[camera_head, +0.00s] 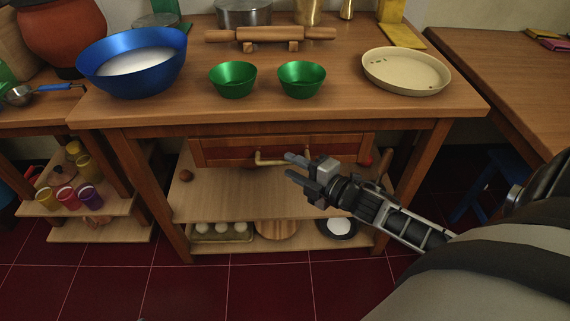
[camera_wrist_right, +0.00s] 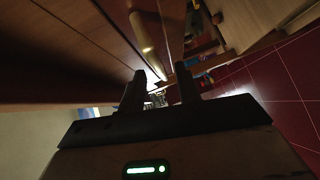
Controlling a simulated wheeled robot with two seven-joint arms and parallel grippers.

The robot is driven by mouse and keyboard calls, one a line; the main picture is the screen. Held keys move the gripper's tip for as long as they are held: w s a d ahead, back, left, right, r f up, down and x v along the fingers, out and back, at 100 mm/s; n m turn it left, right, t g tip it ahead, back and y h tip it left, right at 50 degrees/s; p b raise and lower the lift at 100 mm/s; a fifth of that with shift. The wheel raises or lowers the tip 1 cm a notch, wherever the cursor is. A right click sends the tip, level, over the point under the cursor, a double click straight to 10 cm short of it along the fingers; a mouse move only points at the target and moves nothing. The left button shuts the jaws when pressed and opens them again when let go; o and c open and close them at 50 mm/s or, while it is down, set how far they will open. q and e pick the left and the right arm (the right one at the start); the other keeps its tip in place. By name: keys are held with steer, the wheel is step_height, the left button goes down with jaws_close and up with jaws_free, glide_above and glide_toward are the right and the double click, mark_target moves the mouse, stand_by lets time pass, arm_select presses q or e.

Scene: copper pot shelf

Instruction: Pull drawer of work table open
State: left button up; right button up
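The work table (camera_head: 300,116) is wooden, with a reddish-brown drawer (camera_head: 225,151) under its top. The drawer front appears shut or nearly so. A brass bar handle (camera_head: 270,160) crosses the middle of the drawer front; its right part is partly hidden behind my gripper. My right gripper (camera_head: 291,166) is in front of the drawer at the handle's right part, its two fingers apart. In the right wrist view the handle (camera_wrist_right: 143,32) lies ahead of the open fingers (camera_wrist_right: 160,82), not visibly between them. My left gripper is not in view.
On the table top are a blue bowl (camera_head: 137,65), two green bowls (camera_head: 233,79), a rolling pin (camera_head: 270,34) and a cream dish (camera_head: 406,72). Below the drawer, a shelf (camera_head: 235,193) and a lower one with eggs (camera_head: 221,230) stand close under my gripper. The red tiled floor in front is clear.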

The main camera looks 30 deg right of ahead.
mark_target(285, 161)
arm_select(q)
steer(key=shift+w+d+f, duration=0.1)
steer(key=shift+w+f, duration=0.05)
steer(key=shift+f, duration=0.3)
arm_select(e)
steer(key=shift+x, duration=1.65)
